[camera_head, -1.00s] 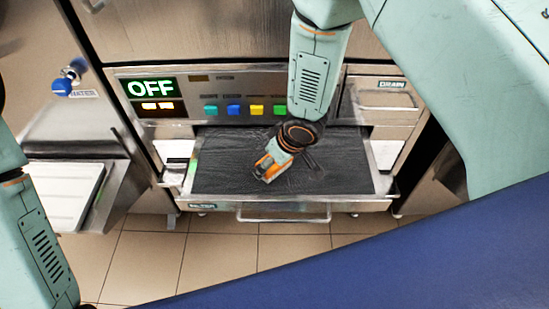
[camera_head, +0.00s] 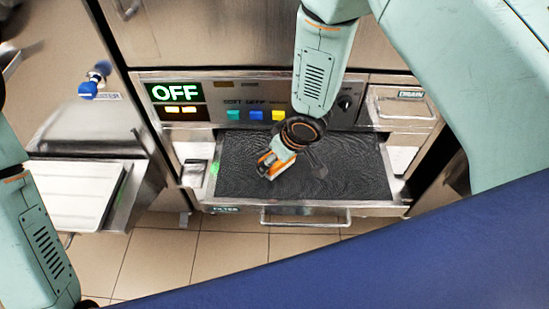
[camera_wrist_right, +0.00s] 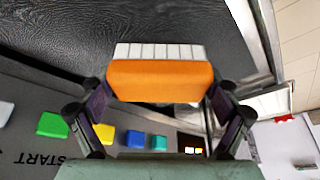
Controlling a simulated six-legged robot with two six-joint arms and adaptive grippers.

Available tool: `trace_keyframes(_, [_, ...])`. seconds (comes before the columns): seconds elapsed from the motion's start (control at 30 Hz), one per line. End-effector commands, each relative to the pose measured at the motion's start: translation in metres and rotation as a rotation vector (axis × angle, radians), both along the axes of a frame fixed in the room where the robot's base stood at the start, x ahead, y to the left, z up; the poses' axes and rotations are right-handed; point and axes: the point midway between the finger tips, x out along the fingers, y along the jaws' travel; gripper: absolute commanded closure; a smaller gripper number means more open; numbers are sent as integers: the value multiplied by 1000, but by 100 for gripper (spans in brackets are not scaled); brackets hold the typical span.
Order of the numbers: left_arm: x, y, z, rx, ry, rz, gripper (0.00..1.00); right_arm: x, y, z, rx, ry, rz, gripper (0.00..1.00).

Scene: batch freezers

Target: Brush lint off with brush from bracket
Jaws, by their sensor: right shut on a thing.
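My right gripper (camera_head: 272,165) is shut on an orange brush (camera_wrist_right: 160,82) with white bristles (camera_wrist_right: 160,51), seen close in the right wrist view. In the head view it is over the dark filter screen (camera_head: 350,165) in the pulled-out drawer, left of the screen's middle. The bristles face the screen; I cannot tell whether they touch it. The screen also fills the top left of the right wrist view (camera_wrist_right: 60,30). It shows wavy grey marks, and I cannot tell lint from texture. No bracket can be made out. My left gripper is out of the head view.
The steel drawer has a front handle (camera_head: 305,218). Above it is a panel with coloured buttons (camera_head: 256,115) and a lit OFF display (camera_head: 174,92). A DRAIN drawer (camera_head: 405,105) is to the right, and a white tray (camera_head: 70,190) to the left. Tiled floor lies in front.

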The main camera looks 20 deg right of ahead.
Motion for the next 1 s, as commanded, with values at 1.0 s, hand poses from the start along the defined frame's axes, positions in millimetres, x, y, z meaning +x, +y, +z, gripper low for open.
trace_keyframes(1.0, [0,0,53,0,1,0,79,0,-3,52,0,-1,-8,41])
